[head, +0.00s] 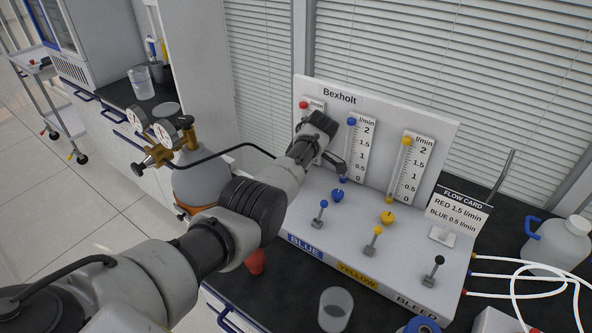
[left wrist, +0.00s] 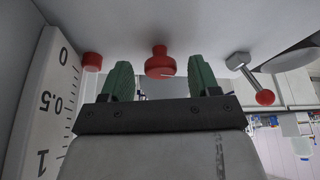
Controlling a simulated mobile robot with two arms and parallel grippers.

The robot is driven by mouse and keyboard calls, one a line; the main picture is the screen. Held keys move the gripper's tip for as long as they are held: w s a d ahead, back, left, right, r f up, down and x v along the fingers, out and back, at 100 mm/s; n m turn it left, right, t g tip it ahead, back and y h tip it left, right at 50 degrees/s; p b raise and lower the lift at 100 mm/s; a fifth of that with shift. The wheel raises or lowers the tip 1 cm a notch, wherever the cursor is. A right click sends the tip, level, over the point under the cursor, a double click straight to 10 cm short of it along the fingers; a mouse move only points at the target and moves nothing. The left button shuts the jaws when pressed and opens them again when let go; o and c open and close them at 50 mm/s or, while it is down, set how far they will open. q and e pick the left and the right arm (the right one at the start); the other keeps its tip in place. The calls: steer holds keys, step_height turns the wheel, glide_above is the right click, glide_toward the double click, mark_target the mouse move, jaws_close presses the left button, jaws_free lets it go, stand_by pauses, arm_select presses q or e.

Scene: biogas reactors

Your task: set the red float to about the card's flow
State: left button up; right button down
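The white Bexholt panel (head: 450,150) has three flow scales. The flow card (head: 460,208) reads RED 1.5 l/min, BLUE 0.5 l/min. In the head view my left arm hides most of the red scale (head: 318,104); a red cap (head: 304,105) shows at its top. In the left wrist view, the red knob (left wrist: 159,63) lies between the green fingers of my left gripper (left wrist: 160,70), which are open with gaps on both sides. A red cylinder (left wrist: 92,62) sits near the scale's 0 (left wrist: 64,56); I cannot tell whether it is the float. My right gripper is out of view.
A red-tipped lever (left wrist: 264,97) stands beside the red knob. The blue knob (head: 337,195) and yellow knob (head: 387,217) are to the right.

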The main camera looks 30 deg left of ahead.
arm_select(q)
steer(key=b+v, duration=0.1)
steer(key=v, duration=0.9)
steer(key=shift+d+r, duration=0.2)
steer(key=shift+r, duration=0.15)
steer(key=shift+f, duration=0.1)
